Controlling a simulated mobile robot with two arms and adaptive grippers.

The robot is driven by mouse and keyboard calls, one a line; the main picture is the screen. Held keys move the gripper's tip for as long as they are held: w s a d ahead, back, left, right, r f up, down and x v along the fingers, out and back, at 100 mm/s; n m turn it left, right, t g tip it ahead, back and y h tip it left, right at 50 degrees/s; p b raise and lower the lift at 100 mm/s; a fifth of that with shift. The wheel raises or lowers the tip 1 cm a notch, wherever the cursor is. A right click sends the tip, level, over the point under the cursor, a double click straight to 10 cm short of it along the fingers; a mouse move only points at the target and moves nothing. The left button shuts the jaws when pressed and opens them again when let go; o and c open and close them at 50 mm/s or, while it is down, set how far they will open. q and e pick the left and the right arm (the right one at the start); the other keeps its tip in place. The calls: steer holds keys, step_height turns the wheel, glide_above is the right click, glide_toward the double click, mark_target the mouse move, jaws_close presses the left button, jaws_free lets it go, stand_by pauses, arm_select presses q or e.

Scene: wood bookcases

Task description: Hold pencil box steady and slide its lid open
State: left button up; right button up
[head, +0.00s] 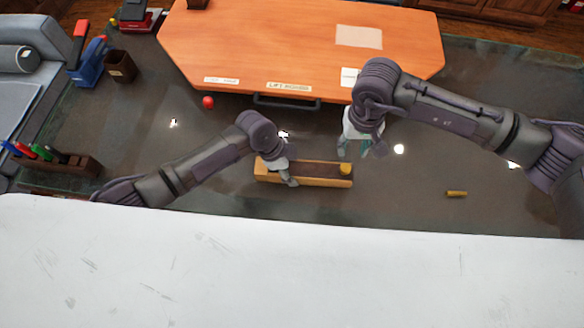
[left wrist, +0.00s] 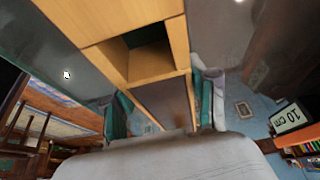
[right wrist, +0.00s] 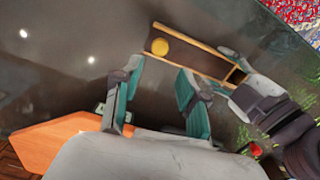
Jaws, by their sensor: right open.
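The pencil box (head: 318,183) is a long, narrow wooden box with a dark top and a round yellow knob (head: 345,169) near its right end. My left gripper (head: 290,181) is at the box's left part, with one finger on each long side, seemingly shut on it. The left wrist view shows the box (left wrist: 178,45) between the fingers, with a dark square recess in its wood. My right gripper (head: 356,152) is open and empty, above and just beyond the box's right end. In the right wrist view, the knob (right wrist: 160,47) lies ahead of its spread fingers, apart from them.
An orange desktop (head: 290,50) with paper labels and a dark handle lies behind the box. A red ball (head: 208,102) is left of the handle. A small yellow piece (head: 456,194) lies to the right. A pen holder (head: 55,162) stands at left. The dark surface around the box is mostly clear.

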mark_target(347, 167)
arm_select(q)
steer(key=c, duration=0.5)
steer(key=shift+c, duration=0.5)
arm_select(e)
steer(key=shift+o, duration=1.4)
steer(key=shift+r+m, duration=0.2)
steer(key=shift+m, duration=0.1)
step_height(347, 167, down, 10)
steer(key=m, duration=0.2)
steer(key=shift+w+m, duration=0.15)
steer(key=shift+m, duration=0.25)
jaws_close()
steer(key=shift+d, duration=0.15)
